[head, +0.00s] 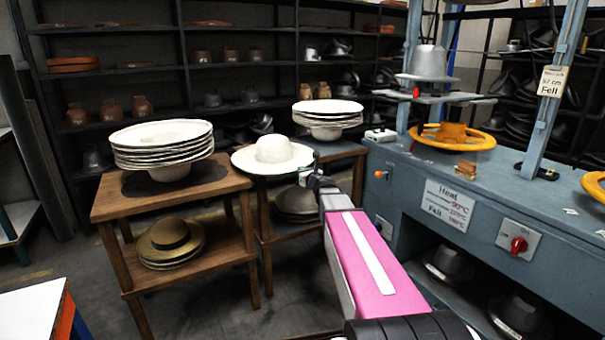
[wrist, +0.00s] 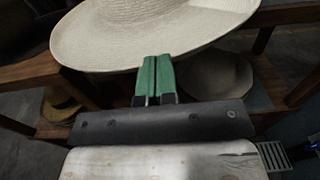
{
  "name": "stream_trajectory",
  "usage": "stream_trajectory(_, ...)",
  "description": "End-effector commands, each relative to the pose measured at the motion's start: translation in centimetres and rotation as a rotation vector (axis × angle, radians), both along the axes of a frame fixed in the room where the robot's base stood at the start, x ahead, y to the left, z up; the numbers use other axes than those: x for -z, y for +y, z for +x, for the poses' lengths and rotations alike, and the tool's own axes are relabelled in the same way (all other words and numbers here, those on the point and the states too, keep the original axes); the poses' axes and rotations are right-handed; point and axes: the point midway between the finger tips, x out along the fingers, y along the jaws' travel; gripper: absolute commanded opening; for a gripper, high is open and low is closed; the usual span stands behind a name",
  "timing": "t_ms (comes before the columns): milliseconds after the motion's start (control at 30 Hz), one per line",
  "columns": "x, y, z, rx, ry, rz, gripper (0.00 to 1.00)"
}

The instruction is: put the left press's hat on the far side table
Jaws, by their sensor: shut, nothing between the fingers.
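A white wide-brimmed hat (head: 272,155) is at the front left of the far side table (head: 338,150), upright, its brim reaching past the table's edge. My gripper (head: 314,166) is at the hat's right brim. In the wrist view the green fingertips (wrist: 155,72) are together, with nothing between them, and overlap the near edge of the hat's brim (wrist: 205,28). Whether they touch it I cannot tell. The left press (head: 428,66) has a grey metal form above a yellow ring (head: 455,137), with no white hat on it.
A stack of white hats (head: 328,116) stands behind the hat on the same table. A nearer wooden table (head: 110,203) at left holds another white stack (head: 163,143), with straw hats (head: 170,241) below. The blue press bench (head: 400,167) borders the right side.

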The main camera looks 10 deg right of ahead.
Motion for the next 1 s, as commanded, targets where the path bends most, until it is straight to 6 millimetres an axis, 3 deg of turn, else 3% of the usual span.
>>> stream_trajectory(167, 0.0, 0.2, 0.8, -0.001, 0.0, 0.0, 0.0)
stream_trajectory(500, 0.0, 2.2, 7.0, -0.003, 0.001, 0.0, 0.0)
stream_trajectory(1000, 0.0, 2.3, 6.9, -0.001, 0.001, 0.0, 0.0)
